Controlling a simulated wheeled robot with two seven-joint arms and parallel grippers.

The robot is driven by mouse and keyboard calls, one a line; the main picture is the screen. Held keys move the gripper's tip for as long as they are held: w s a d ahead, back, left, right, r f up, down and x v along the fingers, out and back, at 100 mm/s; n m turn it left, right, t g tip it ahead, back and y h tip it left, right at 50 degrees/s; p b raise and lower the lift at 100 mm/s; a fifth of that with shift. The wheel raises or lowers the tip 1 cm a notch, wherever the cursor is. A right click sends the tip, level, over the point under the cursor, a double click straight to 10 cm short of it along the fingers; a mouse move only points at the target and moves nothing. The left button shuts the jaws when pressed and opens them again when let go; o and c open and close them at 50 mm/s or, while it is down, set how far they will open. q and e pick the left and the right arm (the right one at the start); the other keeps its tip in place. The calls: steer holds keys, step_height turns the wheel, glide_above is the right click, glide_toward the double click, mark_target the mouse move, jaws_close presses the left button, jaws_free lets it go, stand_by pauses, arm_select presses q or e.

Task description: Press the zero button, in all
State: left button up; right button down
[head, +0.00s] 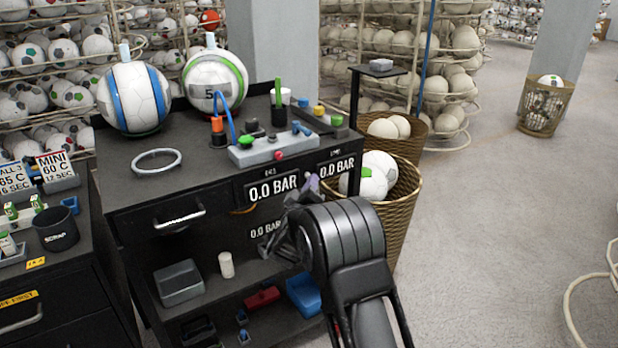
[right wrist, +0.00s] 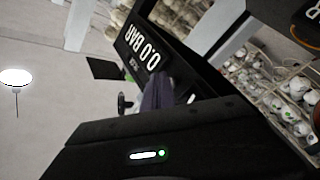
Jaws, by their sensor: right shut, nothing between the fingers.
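A grey control box (head: 270,147) sits on the front of the black bench top. It carries a green button (head: 246,140) and a pinkish-red button (head: 279,155); I cannot read which is the zero button. Two black displays on the bench front, the left one (head: 272,188) and the right one (head: 336,167), read 0.0 BAR. The right display also shows in the right wrist view (right wrist: 140,45). My right gripper (head: 312,184) is shut and empty in front of the bench, close to the displays; its purplish fingertips (right wrist: 157,92) show in the wrist view. My left gripper is not in view.
Two balls, a blue-striped one (head: 134,97) and a green-striped one (head: 215,79), stand on the bench behind a white ring (head: 157,161). A wicker basket of balls (head: 392,215) stands right of the bench. Open floor (head: 490,240) lies further right.

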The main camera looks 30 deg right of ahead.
steer(key=shift+s, duration=0.7)
steer(key=s+p, duration=0.1)
steer(key=s, duration=0.4)
steer(key=shift+a, duration=0.15)
stand_by(0.8)
